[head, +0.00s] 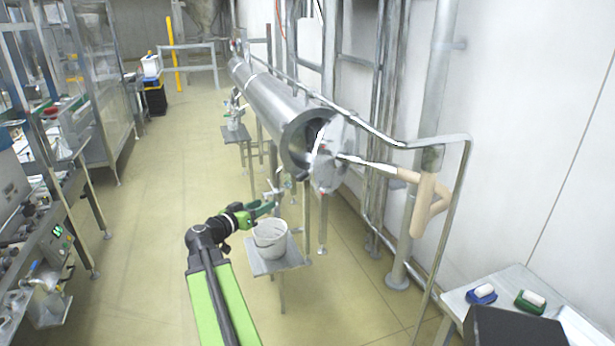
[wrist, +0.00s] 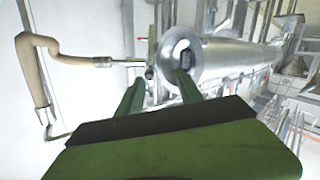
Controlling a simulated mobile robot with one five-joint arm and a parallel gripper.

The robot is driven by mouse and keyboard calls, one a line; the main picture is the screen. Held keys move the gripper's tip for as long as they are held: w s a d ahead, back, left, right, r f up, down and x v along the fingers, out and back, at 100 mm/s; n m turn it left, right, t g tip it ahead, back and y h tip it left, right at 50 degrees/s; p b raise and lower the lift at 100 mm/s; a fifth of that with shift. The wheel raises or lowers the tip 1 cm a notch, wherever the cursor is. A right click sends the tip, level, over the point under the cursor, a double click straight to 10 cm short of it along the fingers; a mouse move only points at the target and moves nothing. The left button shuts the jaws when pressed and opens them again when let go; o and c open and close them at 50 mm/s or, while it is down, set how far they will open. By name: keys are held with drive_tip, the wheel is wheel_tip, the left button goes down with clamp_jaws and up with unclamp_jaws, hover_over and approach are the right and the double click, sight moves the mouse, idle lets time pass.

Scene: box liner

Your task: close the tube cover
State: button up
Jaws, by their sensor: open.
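The steel tube (head: 275,105) runs back along the right wall, its near end open and facing me. The round metal tube cover (head: 333,158) stands swung open at the right of that mouth. A thin rod runs from the cover to a beige-wrapped bar (head: 425,200). My gripper (head: 268,207) is open and empty, below and left of the mouth, apart from tube and cover. In the wrist view, my gripper's green fingers (wrist: 160,77) point toward the end of the tube (wrist: 235,58); one finger overlaps it. I cannot clearly tell the cover there.
A white bucket (head: 270,240) stands on a small stand (head: 277,262) just below my gripper. A metal rail and vertical pipes (head: 385,120) line the right wall. A side table (head: 515,285) holds two small brushes.

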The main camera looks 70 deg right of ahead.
sight(307, 174)
drive_tip(key=shift+m+g+h, duration=0.4)
drive_tip(key=shift+g+h, duration=0.1)
drive_tip(key=shift+h, duration=0.1)
drive_tip(key=r+x, duration=0.1)
drive_tip(key=x, duration=0.6)
drive_tip(key=s+x, duration=0.1)
drive_tip(key=x, duration=0.6)
drive_tip(key=s+r+x, duration=0.1)
drive_tip(key=x, duration=0.6)
drive_tip(key=shift+s+a+r, duration=0.15)
drive_tip(key=shift+a+r, duration=0.05)
drive_tip(key=shift+r, duration=0.15)
clamp_jaws()
